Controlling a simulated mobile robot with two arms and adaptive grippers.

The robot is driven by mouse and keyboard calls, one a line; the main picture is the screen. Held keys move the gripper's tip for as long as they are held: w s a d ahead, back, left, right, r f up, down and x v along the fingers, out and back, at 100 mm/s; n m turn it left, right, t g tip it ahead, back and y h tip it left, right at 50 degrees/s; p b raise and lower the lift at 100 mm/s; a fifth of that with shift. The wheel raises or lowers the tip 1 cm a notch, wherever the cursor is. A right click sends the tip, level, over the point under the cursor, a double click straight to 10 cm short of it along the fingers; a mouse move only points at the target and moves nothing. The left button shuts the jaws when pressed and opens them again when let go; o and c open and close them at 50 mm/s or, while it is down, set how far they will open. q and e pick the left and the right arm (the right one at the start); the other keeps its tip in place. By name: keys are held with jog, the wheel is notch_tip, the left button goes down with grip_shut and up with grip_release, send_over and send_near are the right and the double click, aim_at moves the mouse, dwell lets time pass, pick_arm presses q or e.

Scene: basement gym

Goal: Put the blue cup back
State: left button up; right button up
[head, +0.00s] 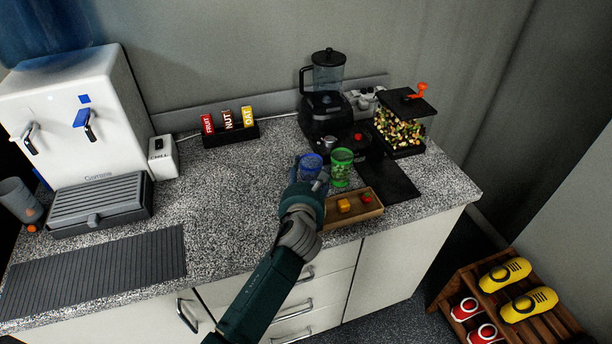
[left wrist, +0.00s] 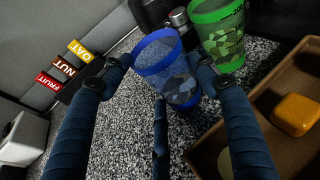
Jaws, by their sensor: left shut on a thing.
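The blue cup (head: 312,161) is see-through with a darker patterned lower part, and is near the middle of the counter, just left of the green cup (head: 341,169). My left gripper (head: 308,174) is shut on the blue cup, reaching in from the front. In the left wrist view, dark fingers surround the blue cup (left wrist: 168,65), and the green cup (left wrist: 219,35) stands close on its right. I cannot tell whether the blue cup's base touches the counter. My right gripper is not in view.
A wooden tray (head: 330,219) with a yellow and a red piece lies in front of the cups. Behind stands a black blender (head: 325,104). A dark mat (head: 391,184) is to the right. A water dispenser (head: 75,115) stands left; the counter's middle left is clear.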

pick_arm(q)
jog(key=shift+f, duration=0.1)
jog(key=o, duration=1.3)
jog(key=shift+c, duration=0.2)
jog(key=shift+r, duration=0.2)
jog(key=v, duration=1.2)
jog(key=shift+f, duration=0.1)
